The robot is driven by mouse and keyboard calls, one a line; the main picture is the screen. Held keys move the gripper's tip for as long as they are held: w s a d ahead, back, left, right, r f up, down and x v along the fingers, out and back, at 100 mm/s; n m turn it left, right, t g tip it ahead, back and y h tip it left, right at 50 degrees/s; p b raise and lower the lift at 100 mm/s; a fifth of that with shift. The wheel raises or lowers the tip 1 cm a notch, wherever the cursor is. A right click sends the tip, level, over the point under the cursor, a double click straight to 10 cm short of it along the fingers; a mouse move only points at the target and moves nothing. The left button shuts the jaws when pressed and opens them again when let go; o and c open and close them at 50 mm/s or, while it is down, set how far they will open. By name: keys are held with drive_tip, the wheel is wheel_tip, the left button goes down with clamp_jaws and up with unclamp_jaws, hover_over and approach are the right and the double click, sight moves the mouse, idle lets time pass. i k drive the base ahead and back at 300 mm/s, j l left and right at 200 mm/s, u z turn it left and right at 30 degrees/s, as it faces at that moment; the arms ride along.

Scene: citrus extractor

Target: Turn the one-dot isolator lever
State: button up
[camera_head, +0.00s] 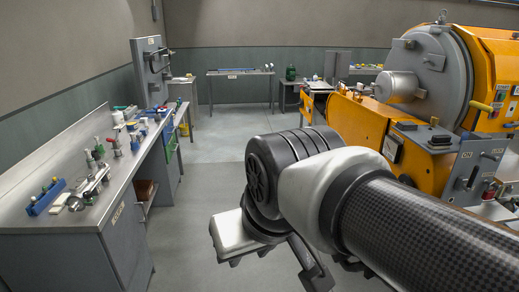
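A yellow-orange machine (428,165) with a grey round drum end (430,72) stands at the right. On its lower front is a grey panel (462,170) with small labels and dark lever-like handles (471,180). Dot marks are too small to read, so I cannot tell which lever is the one-dot isolator lever. My arm reaches in from the lower right and hides part of the machine's lower front. Dark parts of my gripper (318,272) show below the wrist, left of the panel and apart from it. The fingertips are mostly hidden, and I see nothing held.
A grey workbench (60,235) with tools, fittings and a blue rack (46,197) runs along the left. The grey floor (205,190) between bench and machine is clear.

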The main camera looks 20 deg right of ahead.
sight(472, 179)
drive_tip(key=z, duration=2.45)
drive_tip(key=i+j+z, duration=0.1)
drive_tip(key=i, duration=0.35)
drive_tip(key=i+j+z, duration=0.15)
drive_tip(key=i, duration=0.3)
drive_tip(key=i+j+z, duration=0.1)
drive_tip(key=i, duration=0.3)
drive_tip(key=i+j+z, duration=0.15)
drive_tip(key=i+j, duration=0.15)
drive_tip(key=i, duration=0.15)
